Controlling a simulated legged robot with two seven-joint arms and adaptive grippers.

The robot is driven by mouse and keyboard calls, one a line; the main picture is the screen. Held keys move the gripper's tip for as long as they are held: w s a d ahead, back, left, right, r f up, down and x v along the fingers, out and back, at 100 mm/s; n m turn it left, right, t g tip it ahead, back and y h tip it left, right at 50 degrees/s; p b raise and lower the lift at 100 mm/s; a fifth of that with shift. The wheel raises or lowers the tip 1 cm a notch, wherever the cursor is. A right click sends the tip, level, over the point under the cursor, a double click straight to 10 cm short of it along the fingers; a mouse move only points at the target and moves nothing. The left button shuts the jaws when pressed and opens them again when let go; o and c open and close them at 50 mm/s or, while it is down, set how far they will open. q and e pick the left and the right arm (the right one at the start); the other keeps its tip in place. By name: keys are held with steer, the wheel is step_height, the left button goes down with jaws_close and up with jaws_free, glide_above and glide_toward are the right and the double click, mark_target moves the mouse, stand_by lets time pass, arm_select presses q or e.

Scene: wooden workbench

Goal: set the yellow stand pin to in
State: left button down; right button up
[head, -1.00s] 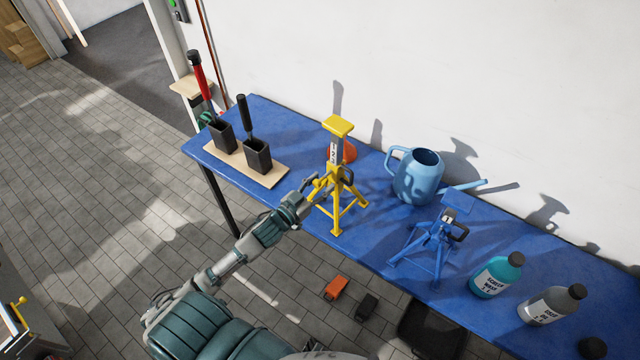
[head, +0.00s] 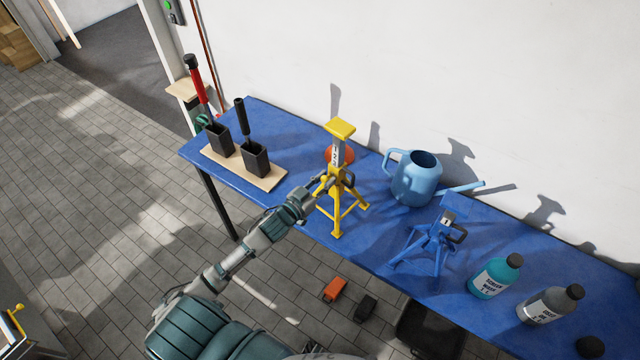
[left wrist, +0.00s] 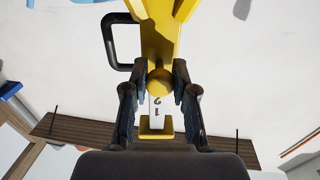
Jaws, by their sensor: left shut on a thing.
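The yellow stand (head: 340,210) stands upright on the blue bench top, its grey numbered post raised and topped by a yellow saddle (head: 340,129). It fills the upper middle of the left wrist view (left wrist: 158,35), appearing inverted. The stand's pin has a round yellow end (left wrist: 160,81) between my fingers. My left gripper (head: 322,187) reaches the stand from the front left. In the left wrist view its two dark fingers (left wrist: 160,88) are shut on the pin's end. How deep the pin sits is hidden. My right gripper is out of view.
A blue stand (head: 436,240), a blue watering can (head: 414,180) and bottles (head: 495,276) stand to the right. Two dark holders on a wooden board (head: 269,183) are to the left. An orange-red object (head: 346,154) is behind the yellow stand.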

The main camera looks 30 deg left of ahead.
arm_select(q)
steer(key=shift+a+r, duration=0.15)
steer(key=c, duration=1)
jaws_free()
steer(key=shift+s, duration=0.1)
steer(key=shift+o, duration=0.5)
steer(key=shift+a, duration=0.2)
steer(key=v, duration=1.2)
